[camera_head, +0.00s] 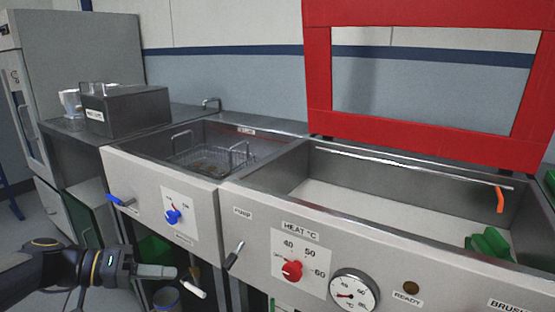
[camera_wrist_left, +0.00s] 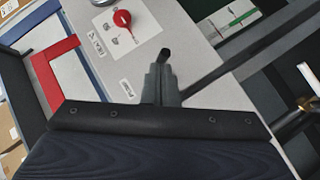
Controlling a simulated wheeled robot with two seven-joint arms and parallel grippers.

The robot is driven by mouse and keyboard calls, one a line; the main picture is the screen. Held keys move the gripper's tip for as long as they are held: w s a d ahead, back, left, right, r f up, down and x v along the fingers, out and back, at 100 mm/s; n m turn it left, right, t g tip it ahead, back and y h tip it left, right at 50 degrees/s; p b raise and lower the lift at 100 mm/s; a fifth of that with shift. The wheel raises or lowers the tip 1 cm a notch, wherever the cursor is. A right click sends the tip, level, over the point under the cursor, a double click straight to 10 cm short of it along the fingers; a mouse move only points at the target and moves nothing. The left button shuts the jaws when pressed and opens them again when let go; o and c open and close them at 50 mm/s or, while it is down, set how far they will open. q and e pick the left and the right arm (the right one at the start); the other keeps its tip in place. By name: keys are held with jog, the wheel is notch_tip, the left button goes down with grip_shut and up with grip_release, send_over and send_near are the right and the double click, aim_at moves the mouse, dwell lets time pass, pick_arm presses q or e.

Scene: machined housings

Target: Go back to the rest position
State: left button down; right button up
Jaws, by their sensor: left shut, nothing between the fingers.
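My left gripper (camera_head: 178,271) comes in from the left, low in front of the washing station's front panel. Its fingers are together with nothing between them. In the left wrist view the closed fingers (camera_wrist_left: 160,82) point toward the panel. A black pump lever (camera_head: 235,255) lies just right of the fingertips in the head view, and a dark tip (camera_wrist_left: 164,55) shows beyond the fingers in the wrist view. I cannot tell whether the fingers touch it. My right gripper is not in view.
The panel has a red heat knob (camera_head: 292,271), a blue knob (camera_head: 172,216), a blue lever (camera_head: 121,201) and a gauge (camera_head: 354,291). A wire basket (camera_head: 212,158) sits in the left basin. A green object (camera_head: 489,243) lies in the right basin. A red frame (camera_head: 420,146) stands above.

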pick_arm(q)
jog(key=s+d+f+n+y, duration=0.2)
jog(key=s+f+y, duration=0.3)
jog(key=s, duration=0.5)
jog(key=s+d+f+n+y, duration=0.2)
jog(key=s+d+f+y, duration=0.15)
jog(key=s, duration=0.65)
notch_tip(320, 180, up, 26)
jog(key=p, duration=2.7)
jog(key=shift+a+r+t+y, duration=0.25)
jog(key=shift+a+t+y, duration=0.05)
jog(key=shift+a+y, duration=0.15)
